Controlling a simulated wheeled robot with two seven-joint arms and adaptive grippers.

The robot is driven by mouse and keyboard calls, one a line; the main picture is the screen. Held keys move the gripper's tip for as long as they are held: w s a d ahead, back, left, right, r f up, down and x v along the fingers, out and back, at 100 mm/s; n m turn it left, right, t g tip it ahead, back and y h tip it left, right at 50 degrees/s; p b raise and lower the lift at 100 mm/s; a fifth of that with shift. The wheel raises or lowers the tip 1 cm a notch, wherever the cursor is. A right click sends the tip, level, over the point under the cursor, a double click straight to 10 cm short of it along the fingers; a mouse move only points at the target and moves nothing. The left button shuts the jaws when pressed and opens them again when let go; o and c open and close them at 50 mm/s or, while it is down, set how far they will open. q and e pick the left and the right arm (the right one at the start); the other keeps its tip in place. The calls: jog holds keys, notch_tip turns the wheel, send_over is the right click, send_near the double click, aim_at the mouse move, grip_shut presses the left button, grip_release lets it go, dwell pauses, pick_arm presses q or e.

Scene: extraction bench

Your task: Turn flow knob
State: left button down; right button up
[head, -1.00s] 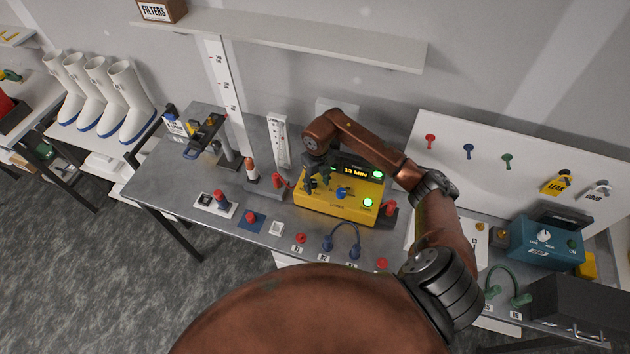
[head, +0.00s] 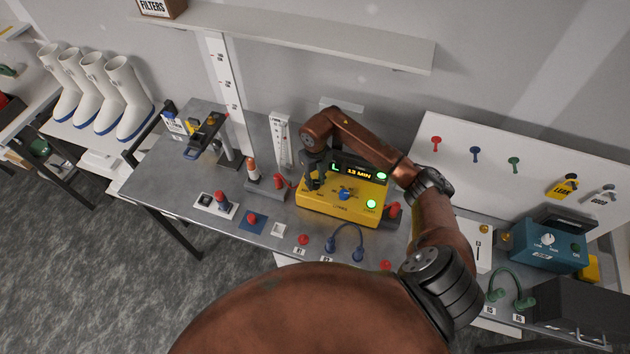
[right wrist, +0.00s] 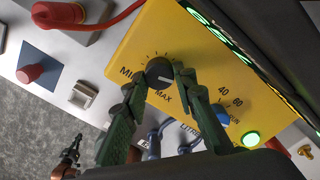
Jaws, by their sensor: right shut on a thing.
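A yellow box (head: 335,207) stands on the grey bench, with a lit display reading 13 MIN. In the right wrist view its black round knob (right wrist: 158,72) sits between MIN and MAX marks, with a white pointer line on it. My right gripper (head: 315,184) reaches down to the left part of the box and hides the black knob in the head view. In the right wrist view the right gripper (right wrist: 157,79) is shut on the black knob, one finger each side. A blue knob (head: 345,194) is beside it. A small copper arm end (right wrist: 70,155), perhaps my left, is unclear.
A red plug (head: 279,181) and a small upright stand (head: 251,171) are left of the box. A blue cable (head: 348,231) loops in front. A teal box (head: 548,243) stands at the right. A shelf (head: 300,33) hangs above.

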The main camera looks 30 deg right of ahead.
aim_at(315, 183)
pick_arm(q)
jog(key=w+t+b, duration=0.1)
jog(key=w, duration=0.5)
pick_arm(e)
jog(key=shift+w+f+n, duration=0.15)
jog(key=shift+w+n, duration=0.15)
jog(key=shift+n, duration=0.1)
jog(key=n+b, duration=0.3)
jog(key=b, duration=0.1)
jog(key=shift+s+n, duration=0.1)
jog(key=shift+n, duration=0.2)
jog(key=shift+r, duration=0.2)
jog(key=o, duration=1.2)
jog(key=shift+f, duration=0.1)
jog(key=shift+c, duration=0.2)
pick_arm(q)
jog(key=f, duration=0.1)
jog(key=s+f, duration=0.1)
jog(key=f, duration=0.1)
jog(key=s+f, duration=0.1)
jog(key=shift+s+f, duration=0.1)
jog(key=shift+f, duration=0.2)
pick_arm(e)
notch_tip(315, 183, up, 12)
